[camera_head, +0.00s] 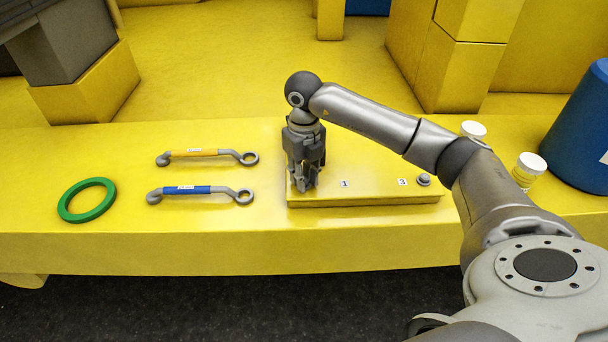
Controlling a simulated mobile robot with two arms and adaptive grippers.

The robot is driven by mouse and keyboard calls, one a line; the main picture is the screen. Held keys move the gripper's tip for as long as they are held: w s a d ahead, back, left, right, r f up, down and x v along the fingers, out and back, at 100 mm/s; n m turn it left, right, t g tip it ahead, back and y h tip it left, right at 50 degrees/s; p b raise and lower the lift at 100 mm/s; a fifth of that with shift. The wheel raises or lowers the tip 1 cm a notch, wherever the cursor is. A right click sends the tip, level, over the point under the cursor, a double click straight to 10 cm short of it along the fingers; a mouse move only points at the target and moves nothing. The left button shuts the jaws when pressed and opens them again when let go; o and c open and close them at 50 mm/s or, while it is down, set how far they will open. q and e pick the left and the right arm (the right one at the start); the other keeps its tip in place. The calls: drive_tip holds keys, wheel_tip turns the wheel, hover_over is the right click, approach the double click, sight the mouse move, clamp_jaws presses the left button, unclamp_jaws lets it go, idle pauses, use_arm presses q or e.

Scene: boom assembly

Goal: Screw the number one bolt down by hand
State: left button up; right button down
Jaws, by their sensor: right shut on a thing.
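My right gripper (304,186) points down over the left end of a yellow raised plate (370,198) on the yellow bench. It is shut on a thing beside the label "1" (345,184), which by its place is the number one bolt. The bolt itself is hidden by the fingers, so I cannot see how high it stands. A grey bolt (424,180) stands at the plate's right end beside the label "3" (402,181). My left gripper is not in view.
A yellow-handled wrench (195,153), a blue-handled wrench (187,190) and a green ring (68,212) lie to the left on the bench (270,245). White-capped bottles (528,170) and a blue container (585,135) stand at the right. Yellow blocks are behind.

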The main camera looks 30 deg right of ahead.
drive_tip(key=shift+w+r, duration=0.1)
drive_tip(key=shift+r, duration=0.05)
drive_tip(key=c, duration=1.3)
unclamp_jaws()
wheel_tip(320, 180, up, 12)
drive_tip(key=shift+f, duration=0.1)
